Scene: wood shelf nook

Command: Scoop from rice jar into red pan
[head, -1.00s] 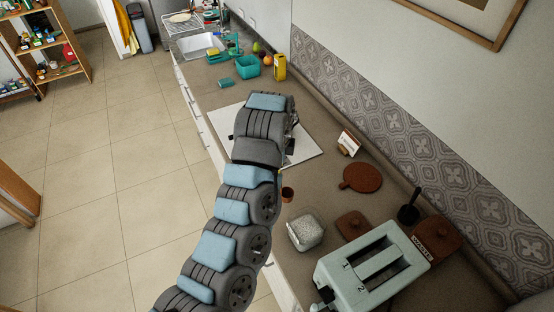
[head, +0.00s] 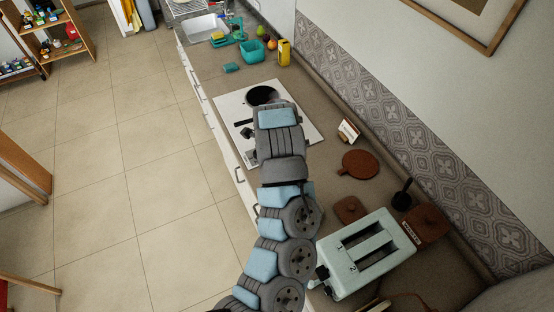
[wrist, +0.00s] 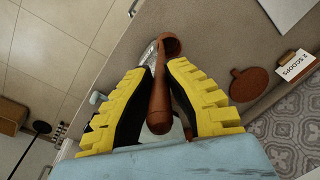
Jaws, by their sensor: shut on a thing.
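My gripper (wrist: 157,100) has yellow fingers and is shut on the handle of a brown scoop (wrist: 158,92). The scoop's round bowl (wrist: 170,46) points away from the fingers; I cannot tell what is in it. A pale, speckled patch (wrist: 151,54), perhaps the rice jar, shows just left of the handle in the wrist view, partly hidden by scoop and finger. In the head view my arm hides the gripper, scoop and jar. A dark pan (head: 262,95) stands on the white hob (head: 233,102); no red shows on it.
A pale toaster (head: 365,250) stands on the counter close right of my arm. Brown lids (head: 360,165) (head: 349,209) lie nearby, with a small "2 SCOOPS" card (wrist: 297,65) further along.

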